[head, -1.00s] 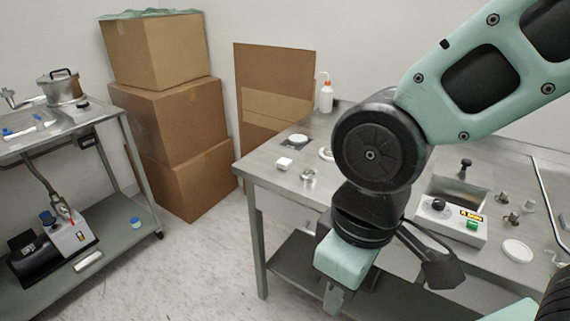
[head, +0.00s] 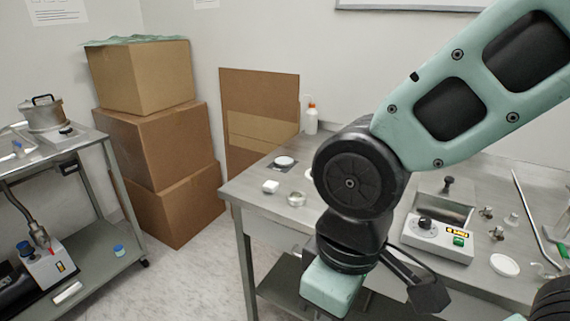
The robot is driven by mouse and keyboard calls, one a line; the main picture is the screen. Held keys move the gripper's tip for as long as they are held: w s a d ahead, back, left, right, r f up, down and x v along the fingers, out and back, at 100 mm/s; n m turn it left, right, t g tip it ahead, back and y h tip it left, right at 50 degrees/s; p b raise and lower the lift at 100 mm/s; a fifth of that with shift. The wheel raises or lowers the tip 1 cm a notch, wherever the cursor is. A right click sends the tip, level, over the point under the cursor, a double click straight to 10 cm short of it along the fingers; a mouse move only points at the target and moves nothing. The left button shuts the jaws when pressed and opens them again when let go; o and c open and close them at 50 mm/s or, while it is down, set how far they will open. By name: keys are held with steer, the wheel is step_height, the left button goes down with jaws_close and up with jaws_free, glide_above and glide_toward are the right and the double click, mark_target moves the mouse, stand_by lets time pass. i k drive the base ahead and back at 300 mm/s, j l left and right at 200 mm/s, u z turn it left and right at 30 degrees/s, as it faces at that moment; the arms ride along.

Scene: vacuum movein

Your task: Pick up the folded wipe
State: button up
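A small white block-like piece (head: 271,186), which looks like the folded wipe, lies on the steel table (head: 262,205) near its left end. It is too small for me to see folds. My gripper (head: 320,313) hangs at the bottom edge of the head view, below and to the right of the white piece and well apart from it. Its fingertips are cut off by the frame, so I cannot see whether it is open or holds anything.
A metal ring-like part (head: 296,199) and a white disc on a dark plate (head: 284,161) sit close to the white piece. A bottle (head: 311,119) stands behind. A control box (head: 438,238) is at right. Stacked cartons (head: 160,140) and a cart (head: 110,200) stand left.

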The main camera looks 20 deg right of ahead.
mark_target(270, 186)
steer(key=i+j+u, duration=0.3)
steer(key=i, duration=0.2)
steer(key=i+j+u, duration=0.15)
steer(key=i+u, duration=0.2)
steer(key=i, duration=0.15)
